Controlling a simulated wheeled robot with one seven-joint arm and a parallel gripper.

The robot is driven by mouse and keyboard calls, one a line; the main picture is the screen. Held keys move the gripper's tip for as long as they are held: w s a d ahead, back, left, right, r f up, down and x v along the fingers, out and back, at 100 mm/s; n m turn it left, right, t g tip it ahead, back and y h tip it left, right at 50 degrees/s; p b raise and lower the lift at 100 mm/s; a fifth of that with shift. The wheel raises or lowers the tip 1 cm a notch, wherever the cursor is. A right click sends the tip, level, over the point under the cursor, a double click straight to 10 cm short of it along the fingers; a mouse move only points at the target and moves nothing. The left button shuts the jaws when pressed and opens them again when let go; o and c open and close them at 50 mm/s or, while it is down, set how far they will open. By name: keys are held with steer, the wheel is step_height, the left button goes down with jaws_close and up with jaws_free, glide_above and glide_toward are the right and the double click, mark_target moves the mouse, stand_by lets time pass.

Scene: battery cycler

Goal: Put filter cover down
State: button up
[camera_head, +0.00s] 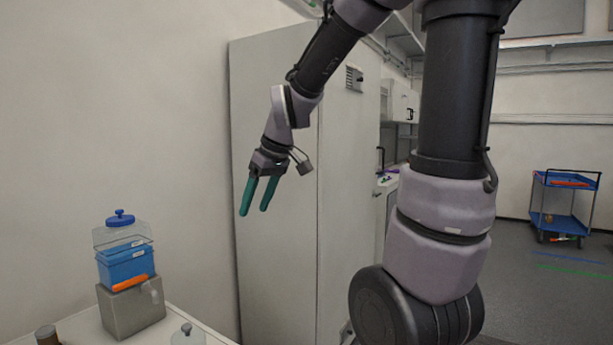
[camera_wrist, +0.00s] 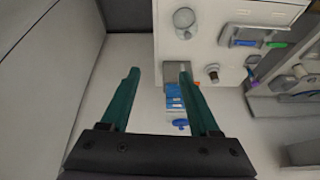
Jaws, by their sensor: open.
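My gripper (camera_head: 254,211) has two green fingers that are spread apart with nothing between them. It hangs in the air in front of a tall grey cabinet, up and to the right of the bench. A clear cover with a blue knob (camera_head: 121,218) sits at the top of a blue box (camera_head: 126,263) on a grey block. A clear rounded piece with a grey knob (camera_head: 187,334) stands on the bench, cut off by the lower edge. I cannot tell which clear piece is the filter cover. The wrist view also shows the open gripper (camera_wrist: 160,76), with the blue box beyond the right finger.
The grey block (camera_head: 133,311) stands on the white bench (camera_head: 184,313). A brown-topped jar (camera_head: 46,335) is at the lower left. The tall cabinet (camera_head: 275,200) stands behind my gripper. A blue cart (camera_head: 566,205) is far right. Blue and green items (camera_wrist: 245,43) lie on the bench in the wrist view.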

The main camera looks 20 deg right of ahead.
steer(key=s+d+r+m+t, duration=0.1)
steer(key=s+d+r+m, duration=0.2)
steer(key=s+m, duration=0.2)
steer(key=s+d+r+m+t, duration=0.2)
steer(key=s+d+r+m, duration=0.2)
steer(key=s, duration=0.3)
steer(key=shift+d+r+m+h, duration=0.15)
steer(key=shift+r+m+h, duration=0.15)
steer(key=shift+m+h, duration=0.15)
